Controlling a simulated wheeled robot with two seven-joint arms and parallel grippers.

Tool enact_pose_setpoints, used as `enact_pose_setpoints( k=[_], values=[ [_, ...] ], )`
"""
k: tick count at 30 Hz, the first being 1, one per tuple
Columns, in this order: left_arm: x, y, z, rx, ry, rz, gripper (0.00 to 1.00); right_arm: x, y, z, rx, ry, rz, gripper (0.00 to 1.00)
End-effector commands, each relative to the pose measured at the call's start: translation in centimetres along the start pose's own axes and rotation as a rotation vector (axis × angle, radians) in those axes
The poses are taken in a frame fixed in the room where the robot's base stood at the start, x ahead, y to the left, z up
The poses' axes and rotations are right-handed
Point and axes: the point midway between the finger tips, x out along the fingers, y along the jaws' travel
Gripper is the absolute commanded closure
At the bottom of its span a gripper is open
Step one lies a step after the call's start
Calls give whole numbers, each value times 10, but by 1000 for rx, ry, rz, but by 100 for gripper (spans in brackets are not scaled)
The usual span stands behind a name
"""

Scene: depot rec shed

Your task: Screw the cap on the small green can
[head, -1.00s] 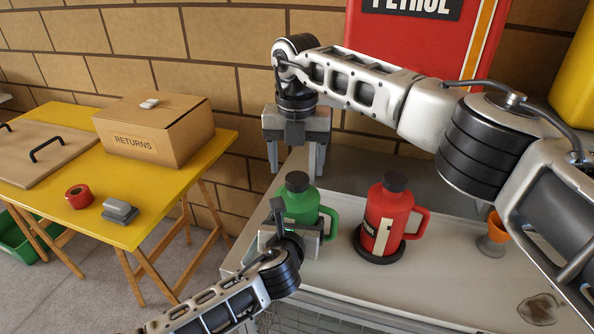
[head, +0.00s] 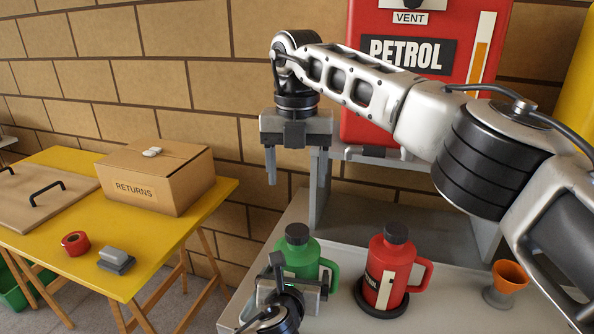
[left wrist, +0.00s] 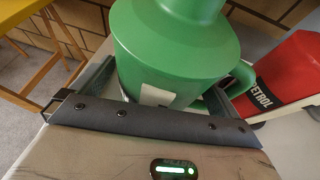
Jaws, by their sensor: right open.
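The small green can (head: 300,260) stands upright on the grey bench, with a black cap (head: 297,234) sitting on its top; I cannot tell how tight it is. My left gripper (head: 298,286) is around the can's lower body, one finger on each side. In the left wrist view the green can (left wrist: 175,55) fills the space between the fingers, and its cap is out of frame. My right gripper (head: 294,170) points down above the cap, open and empty, with a clear gap below its fingertips.
A red can (head: 388,268) stands on a dark round base right of the green one. An orange funnel (head: 509,276) is farther right. A red petrol tank (head: 425,90) is behind. The yellow table (head: 165,237) on the left holds a returns box (head: 150,185).

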Motion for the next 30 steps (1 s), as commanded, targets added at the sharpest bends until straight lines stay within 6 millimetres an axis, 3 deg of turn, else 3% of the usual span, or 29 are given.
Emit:
enact_pose_setpoints(
  k=[5, 10, 24, 30],
  values=[
    [-1, 0, 1, 0, -1, -1, 0, 0, 0, 0, 0, 0, 0, 34],
    [-18, 0, 1, 0, -2, -2, 0, -4, 0, 0, 0, 0, 0, 34],
    [-126, 0, 0, 1, 0, -3, 0, -14, 0, 0, 1, 0, 0, 34],
    [-152, 0, 0, 1, 0, -1, 0, -15, 0, 0, 1, 0, 0, 34]
  ],
)
